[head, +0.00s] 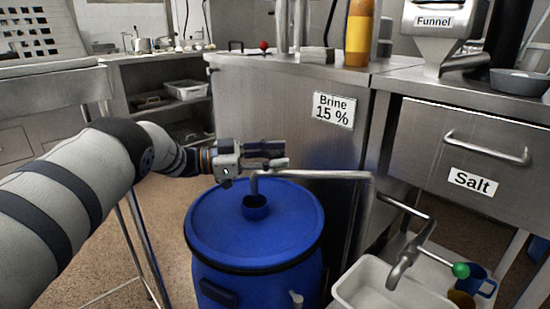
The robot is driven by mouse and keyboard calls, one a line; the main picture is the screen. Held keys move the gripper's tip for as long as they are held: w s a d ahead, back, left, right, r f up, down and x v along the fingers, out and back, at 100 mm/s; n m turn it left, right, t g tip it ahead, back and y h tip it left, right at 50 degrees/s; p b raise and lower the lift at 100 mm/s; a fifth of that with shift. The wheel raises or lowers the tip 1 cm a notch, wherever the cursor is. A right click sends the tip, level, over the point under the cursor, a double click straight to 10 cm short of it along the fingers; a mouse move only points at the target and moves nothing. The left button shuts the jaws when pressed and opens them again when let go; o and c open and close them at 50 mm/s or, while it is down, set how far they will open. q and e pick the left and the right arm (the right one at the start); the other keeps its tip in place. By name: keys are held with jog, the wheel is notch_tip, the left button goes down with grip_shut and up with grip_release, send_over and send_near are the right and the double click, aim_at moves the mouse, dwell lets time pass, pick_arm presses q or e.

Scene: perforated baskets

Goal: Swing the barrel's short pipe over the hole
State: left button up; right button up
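The blue barrel (290,238) stands on the floor in the middle, with a dark blue round collar around the hole (256,206) in its lid. A grey metal short pipe (315,175) runs in from a riser at the right. Its downturned end shows directly above the collar in this view; the exact gap cannot be told. My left gripper (277,155) is just above the pipe's downturned end in the picture, fingers pointing right. Whether it touches the pipe or is shut cannot be told. My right gripper is not in view.
A steel cabinet with a Brine 15 % label (334,109) stands behind the barrel. At right are a Salt drawer (480,150), a curved tap (405,262) with a green knob, a white basin (385,290) and a blue mug (477,281). A perforated basket (28,38) is at upper left.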

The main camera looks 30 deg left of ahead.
pick_arm(q)
jog(key=shift+o, duration=0.7)
jog(key=shift+f, duration=0.1)
notch_tip(320, 180, up, 10)
jog(key=shift+r, duration=0.1)
